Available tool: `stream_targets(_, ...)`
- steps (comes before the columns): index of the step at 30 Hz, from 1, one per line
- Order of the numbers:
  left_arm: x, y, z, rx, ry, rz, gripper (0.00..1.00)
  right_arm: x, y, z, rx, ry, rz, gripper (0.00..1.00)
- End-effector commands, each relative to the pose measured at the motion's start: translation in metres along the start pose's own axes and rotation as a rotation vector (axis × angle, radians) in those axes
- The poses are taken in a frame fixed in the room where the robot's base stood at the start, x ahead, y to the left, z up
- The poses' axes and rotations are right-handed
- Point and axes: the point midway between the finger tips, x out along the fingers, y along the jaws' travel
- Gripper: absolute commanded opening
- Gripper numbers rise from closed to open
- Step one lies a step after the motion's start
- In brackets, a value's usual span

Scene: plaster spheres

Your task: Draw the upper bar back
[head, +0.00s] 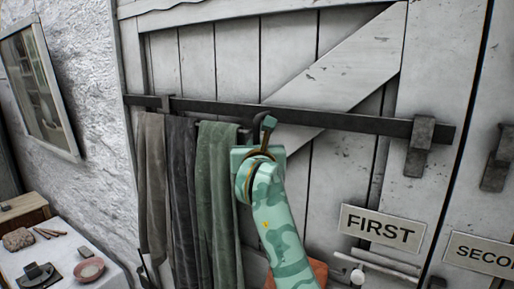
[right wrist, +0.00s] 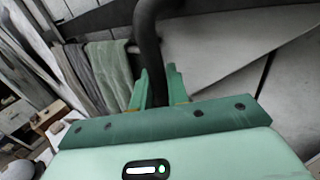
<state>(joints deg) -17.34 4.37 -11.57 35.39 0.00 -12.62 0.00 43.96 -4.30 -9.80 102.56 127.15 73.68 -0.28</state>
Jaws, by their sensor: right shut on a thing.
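The upper bar (head: 340,120) is a long dark bar across the white plank door (head: 350,160). Its right end lies in a dark bracket (head: 420,150). My right gripper (head: 268,124) is at the bar, just right of the green cloth. In the right wrist view, its two green fingers (right wrist: 158,88) are shut on a dark curved handle (right wrist: 147,45) between them. In the head view my gripper and arm hide most of this handle. My left gripper is not in view.
A second dark bracket (head: 496,165) stands empty right of the door's gap. A FIRST sign (head: 381,228) and a partly cut-off second sign (head: 482,254) hang below. A pale lower bolt (head: 380,262) is near my arm. A table (head: 62,250) with small items stands at left.

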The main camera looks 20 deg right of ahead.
Motion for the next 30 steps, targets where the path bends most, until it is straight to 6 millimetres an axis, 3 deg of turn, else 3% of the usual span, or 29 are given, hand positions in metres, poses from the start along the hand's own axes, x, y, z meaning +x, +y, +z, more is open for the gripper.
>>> stream_targets(1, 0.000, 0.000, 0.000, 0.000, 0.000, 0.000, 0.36, 0.000, 0.002, 0.001, 0.002, -0.001, 0.005, 0.00)
stream_targets(2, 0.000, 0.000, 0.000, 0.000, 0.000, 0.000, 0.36, 0.000, 0.002, 0.001, 0.002, -0.001, 0.005, 0.22)
stream_targets(3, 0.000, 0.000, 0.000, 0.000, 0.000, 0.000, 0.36, 0.000, 0.002, 0.001, 0.002, -0.001, 0.005, 0.33)
stream_targets(4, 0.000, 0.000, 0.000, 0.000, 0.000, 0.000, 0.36, 0.000, 0.002, 0.001, 0.002, -0.001, 0.004, 0.34)
stream_targets(13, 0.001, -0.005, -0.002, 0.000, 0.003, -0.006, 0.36, -0.002, 0.001, 0.001, 0.001, -0.001, 0.002, 0.34)
stream_targets(17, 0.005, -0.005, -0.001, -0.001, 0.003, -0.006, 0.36, -0.017, 0.002, 0.000, 0.003, -0.003, 0.003, 0.34)
stream_targets(30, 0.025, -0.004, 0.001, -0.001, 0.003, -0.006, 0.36, -0.128, 0.004, -0.002, 0.005, 0.000, 0.007, 0.34)
